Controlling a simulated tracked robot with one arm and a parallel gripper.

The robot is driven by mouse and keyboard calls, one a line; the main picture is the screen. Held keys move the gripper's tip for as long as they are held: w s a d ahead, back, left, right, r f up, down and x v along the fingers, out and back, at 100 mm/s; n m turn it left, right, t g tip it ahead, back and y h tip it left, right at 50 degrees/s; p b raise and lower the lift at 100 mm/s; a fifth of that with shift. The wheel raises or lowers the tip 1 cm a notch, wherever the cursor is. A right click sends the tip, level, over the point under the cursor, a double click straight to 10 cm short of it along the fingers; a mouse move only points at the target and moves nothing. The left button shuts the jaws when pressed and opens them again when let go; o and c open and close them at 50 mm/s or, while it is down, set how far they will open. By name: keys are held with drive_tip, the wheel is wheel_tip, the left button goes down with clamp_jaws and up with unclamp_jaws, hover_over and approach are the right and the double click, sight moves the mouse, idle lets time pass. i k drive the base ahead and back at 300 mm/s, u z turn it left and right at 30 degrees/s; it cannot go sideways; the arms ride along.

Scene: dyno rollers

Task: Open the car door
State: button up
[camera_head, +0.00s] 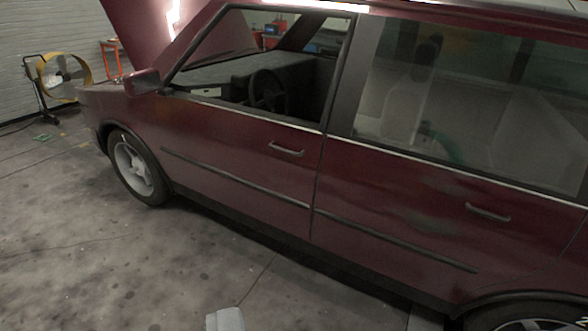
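A dark red car stands side-on across the view. Its front door (235,140) is shut, flush with the body, and its window is open or clear. The front door handle (286,149) is a dark bar near the door's rear edge. The rear door (400,190) is also shut, with its own handle (487,212). A pale grey part, likely the tip of my gripper (225,319), shows at the bottom edge, well short of the car and low in the picture. Most of my gripper is out of frame, and I see nothing held.
The car's hood (138,28) is raised. A side mirror (142,82) sticks out ahead of the front door. A yellow fan (62,68) on a stand is at the far left. The concrete floor (130,260) before the car is clear.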

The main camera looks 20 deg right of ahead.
sight(263, 165)
drive_tip(key=u, duration=0.65)
drive_tip(key=i, duration=1.45)
drive_tip(key=z, duration=0.65)
drive_tip(key=i, duration=0.55)
drive_tip(key=z, duration=0.35)
